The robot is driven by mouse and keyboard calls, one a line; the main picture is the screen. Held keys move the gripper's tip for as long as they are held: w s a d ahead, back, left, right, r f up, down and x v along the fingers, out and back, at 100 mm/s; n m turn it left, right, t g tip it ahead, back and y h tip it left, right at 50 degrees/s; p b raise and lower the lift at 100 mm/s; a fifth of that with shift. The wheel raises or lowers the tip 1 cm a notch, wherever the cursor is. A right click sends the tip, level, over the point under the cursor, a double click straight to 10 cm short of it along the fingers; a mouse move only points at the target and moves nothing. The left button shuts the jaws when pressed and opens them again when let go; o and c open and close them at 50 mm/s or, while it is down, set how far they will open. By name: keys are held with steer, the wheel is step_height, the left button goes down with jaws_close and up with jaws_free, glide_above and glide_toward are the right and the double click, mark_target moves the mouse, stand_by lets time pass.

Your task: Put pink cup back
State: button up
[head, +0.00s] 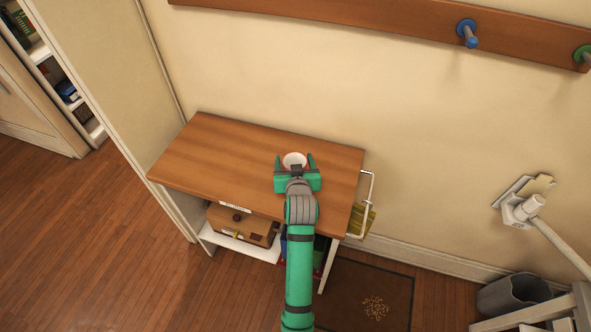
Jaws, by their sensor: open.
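A small round cup (293,160) with a pale, slightly pinkish rim is on or just above the wooden top of a low shelf unit (225,150), toward its right half. Its lower part is hidden by my gripper, so I cannot tell whether it touches the top. My green gripper (295,158) is open, with one finger on each side of the cup. I cannot tell whether the fingers touch it.
A wooden box (243,226) sits on the white shelf below. A white rail (368,204) is on the unit's right side. Colored pegs (468,38) line the wall board. A brown mat (372,292) and grey bin (513,293) are at right. The top's left half is clear.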

steer(key=a+v, duration=0.1)
steer(key=v, duration=1)
steer(key=shift+s+d, duration=0.25)
steer(key=shift+d, duration=0.25)
steer(key=shift+r, duration=0.1)
